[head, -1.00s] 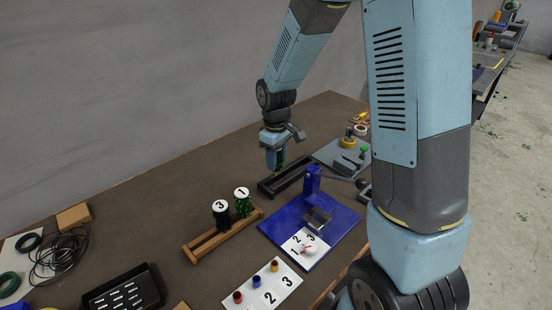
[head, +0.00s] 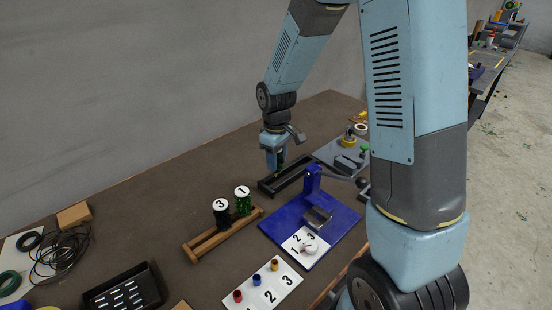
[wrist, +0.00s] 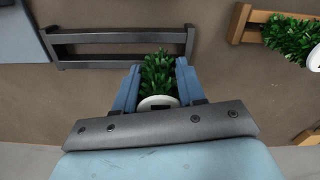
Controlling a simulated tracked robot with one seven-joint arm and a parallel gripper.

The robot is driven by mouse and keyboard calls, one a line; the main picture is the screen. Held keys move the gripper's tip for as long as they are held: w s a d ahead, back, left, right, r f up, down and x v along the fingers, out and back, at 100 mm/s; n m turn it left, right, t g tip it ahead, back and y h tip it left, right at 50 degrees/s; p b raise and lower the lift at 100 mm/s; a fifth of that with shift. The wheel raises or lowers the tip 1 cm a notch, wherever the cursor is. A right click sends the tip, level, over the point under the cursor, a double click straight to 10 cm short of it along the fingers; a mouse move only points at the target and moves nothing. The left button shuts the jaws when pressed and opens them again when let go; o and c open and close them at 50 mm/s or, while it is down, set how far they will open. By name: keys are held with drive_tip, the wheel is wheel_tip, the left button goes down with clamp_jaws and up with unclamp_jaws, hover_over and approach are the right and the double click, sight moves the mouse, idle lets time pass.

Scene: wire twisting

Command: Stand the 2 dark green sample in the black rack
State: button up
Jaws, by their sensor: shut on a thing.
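My gripper (wrist: 157,78) is shut on a bushy dark green sample (wrist: 158,70) with a white round cap, whose mark I cannot read. The sample is mostly hidden by my fingers in the head view, where a bit of green (head: 281,160) shows. The black rack (wrist: 120,33) is a low two-rail frame just beyond the sample in the wrist view, with no sample in its visible part. In the head view my gripper (head: 275,168) is over the left end of the black rack (head: 292,180). I cannot tell whether the sample touches it.
A wooden rack (head: 196,253) holds a black sample marked 3 (head: 221,214) and a green sample marked 1 (head: 242,201). A blue board (head: 335,225) with a hand-lever fixture stands right of it. A number card (head: 262,288), a black tray (head: 122,293) and a wire coil lie in front.

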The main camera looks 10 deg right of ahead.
drive_tip(key=shift+f, duration=1.7)
drive_tip(key=o, duration=1)
wheel_tip(320, 180, up, 14)
drive_tip(key=shift+f, duration=0.15)
